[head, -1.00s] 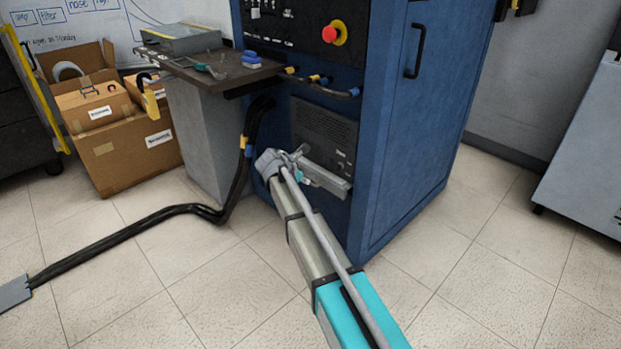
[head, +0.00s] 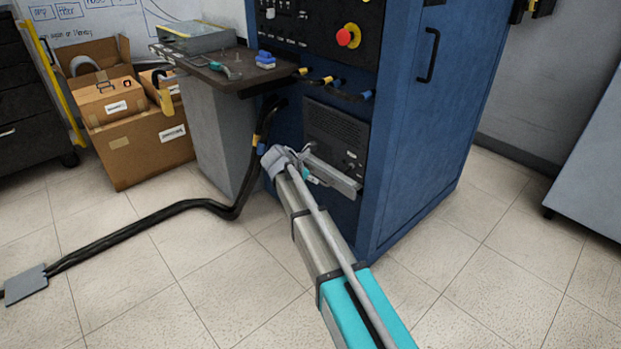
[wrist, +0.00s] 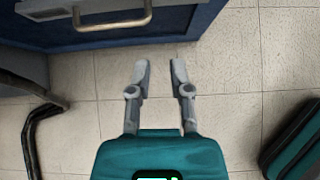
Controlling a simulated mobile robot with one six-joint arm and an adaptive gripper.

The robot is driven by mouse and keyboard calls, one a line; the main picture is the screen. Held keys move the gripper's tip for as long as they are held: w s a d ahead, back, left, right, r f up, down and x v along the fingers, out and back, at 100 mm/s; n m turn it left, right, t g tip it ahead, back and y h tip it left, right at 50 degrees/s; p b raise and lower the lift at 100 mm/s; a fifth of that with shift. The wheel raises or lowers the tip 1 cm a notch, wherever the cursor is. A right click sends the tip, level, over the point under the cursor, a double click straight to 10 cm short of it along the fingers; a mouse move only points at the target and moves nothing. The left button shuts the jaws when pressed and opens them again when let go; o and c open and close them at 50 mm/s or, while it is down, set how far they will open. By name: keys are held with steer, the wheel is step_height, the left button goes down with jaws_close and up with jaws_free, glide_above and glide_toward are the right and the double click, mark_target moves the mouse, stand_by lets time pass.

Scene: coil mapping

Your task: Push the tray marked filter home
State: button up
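A grey tray front (head: 335,176) sticks out low from the front of the blue cabinet (head: 420,150). No filter marking can be read on it. In the wrist view, a grey tray front with a brass-coloured bar handle (wrist: 112,22) crosses the top left. My gripper (wrist: 159,72) is open and empty, its two fingers apart above the floor. The fingertips lie below and to the right of the handle in that picture, apart from it. In the head view my arm hides most of the gripper beside the tray.
Black cables (head: 150,215) run along the floor to the cabinet; they also show in the wrist view (wrist: 35,125). Cardboard boxes (head: 140,145) and a side shelf (head: 225,72) stand left. A red knob (head: 348,36) sits above. Floor right of the cabinet is clear.

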steer(key=shift+o, duration=0.9)
steer(key=s+d+m+g+y+p, duration=0.2)
steer(key=s+d+m+g+p, duration=0.1)
steer(key=s+d+m, duration=0.8)
steer(key=shift+s+d+f+m, duration=0.25)
steer(key=shift+s+d, duration=0.55)
steer(key=shift+d, duration=0.4)
steer(key=s+d+m+g+y+p, duration=0.1)
steer(key=s+d+m+y, duration=0.1)
steer(key=s+d+m, duration=0.2)
steer(key=s+d+r+m+g+y+p, duration=0.1)
steer(key=s+d+m+g+y+p, duration=0.1)
steer(key=s+m, duration=0.9)
steer(key=shift+s+d+r, duration=0.25)
steer(key=shift+s+d, duration=0.6)
steer(key=shift+s, duration=0.4)
